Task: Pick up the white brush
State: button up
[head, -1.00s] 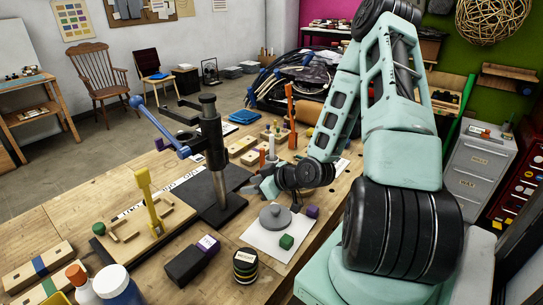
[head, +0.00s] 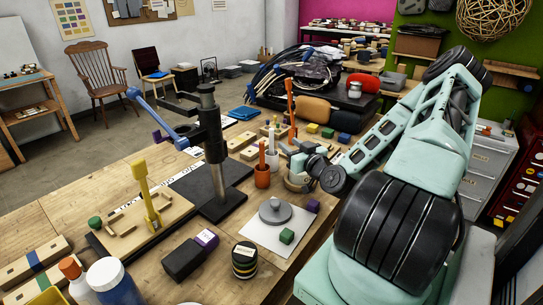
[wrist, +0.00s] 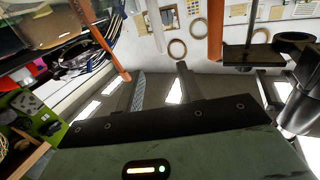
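A slim white upright handle, likely the white brush (head: 271,141), stands behind a terracotta cup (head: 262,179) near the middle of the bench in the head view. An orange handle (head: 262,156) rises from that cup. Which container holds the white handle I cannot tell. My gripper (head: 297,161) is just right of the cup, partly hidden by its own wrist. In the wrist view its two fingers (wrist: 161,88) are spread, with nothing between them.
A tall orange upright (head: 290,112) stands behind my gripper. A black press with a blue lever (head: 211,135) stands to the left. Wooden blocks crowd the bench behind.

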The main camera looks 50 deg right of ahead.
aim_at(273, 132)
jog(key=p+x, duration=0.2)
jog(key=x, duration=0.3)
jog(key=p+x, duration=0.3)
jog(key=x, duration=0.2)
jog(key=shift+w+a+r, duration=0.1)
jog(key=shift+w+r, duration=0.05)
jog(key=shift+w, duration=0.55)
grip_shut()
